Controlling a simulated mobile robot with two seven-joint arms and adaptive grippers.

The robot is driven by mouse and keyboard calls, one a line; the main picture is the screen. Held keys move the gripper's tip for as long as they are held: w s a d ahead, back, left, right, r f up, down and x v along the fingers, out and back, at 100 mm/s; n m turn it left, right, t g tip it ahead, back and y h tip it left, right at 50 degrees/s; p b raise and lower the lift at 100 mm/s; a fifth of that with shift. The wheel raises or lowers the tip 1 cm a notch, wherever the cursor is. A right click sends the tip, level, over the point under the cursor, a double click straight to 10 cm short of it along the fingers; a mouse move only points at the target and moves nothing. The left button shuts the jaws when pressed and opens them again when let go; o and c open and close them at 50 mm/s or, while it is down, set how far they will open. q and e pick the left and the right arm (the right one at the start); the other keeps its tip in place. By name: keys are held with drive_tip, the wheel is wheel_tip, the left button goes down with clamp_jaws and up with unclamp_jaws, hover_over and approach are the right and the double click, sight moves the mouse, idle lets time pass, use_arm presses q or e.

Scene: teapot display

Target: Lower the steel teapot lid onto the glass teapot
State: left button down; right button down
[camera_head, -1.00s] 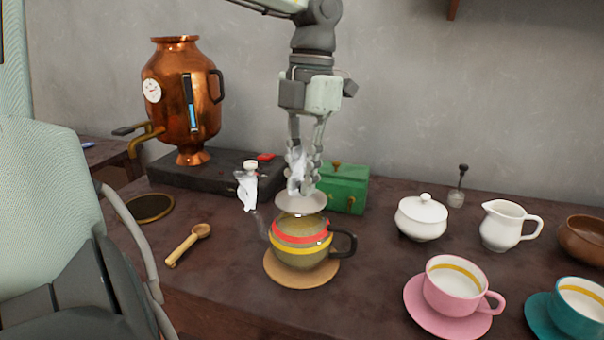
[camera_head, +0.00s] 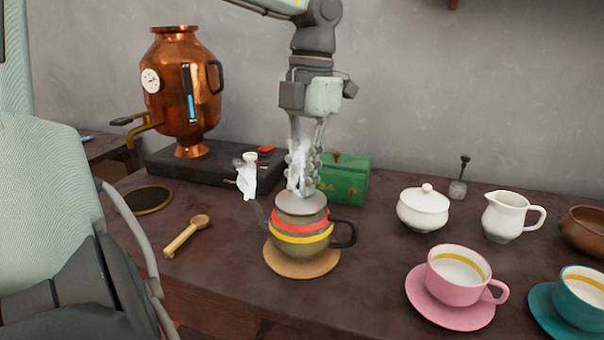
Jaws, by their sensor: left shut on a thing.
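The steel teapot lid (camera_head: 301,204) is a grey disc at the top of the glass teapot (camera_head: 301,247). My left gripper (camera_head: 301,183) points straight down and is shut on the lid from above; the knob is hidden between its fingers. The lid looks level and at the teapot's mouth, but I cannot tell whether it touches the rim. The teapot has red and yellow bands, a dark handle on the right and a spout on the left. It stands on a round wooden coaster (camera_head: 285,267). My right gripper is not in view.
A white figurine (camera_head: 247,178) appears close by the spout. Behind the teapot is a green box (camera_head: 345,181). A copper samovar (camera_head: 187,95) stands back left. A wooden scoop (camera_head: 187,236) lies left. Right are a white sugar bowl (camera_head: 423,210), a creamer (camera_head: 507,216) and a pink cup (camera_head: 458,274).

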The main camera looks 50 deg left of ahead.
use_arm(q)
drive_tip(key=shift+f, duration=0.3)
idle(0.5)
idle(0.3)
drive_tip(key=c, duration=0.9)
unclamp_jaws()
drive_tip(key=shift+r, duration=0.15)
drive_tip(key=shift+r+p, duration=2.45)
drive_tip(key=shift+r, duration=1)
drive_tip(key=shift+f, duration=0.1)
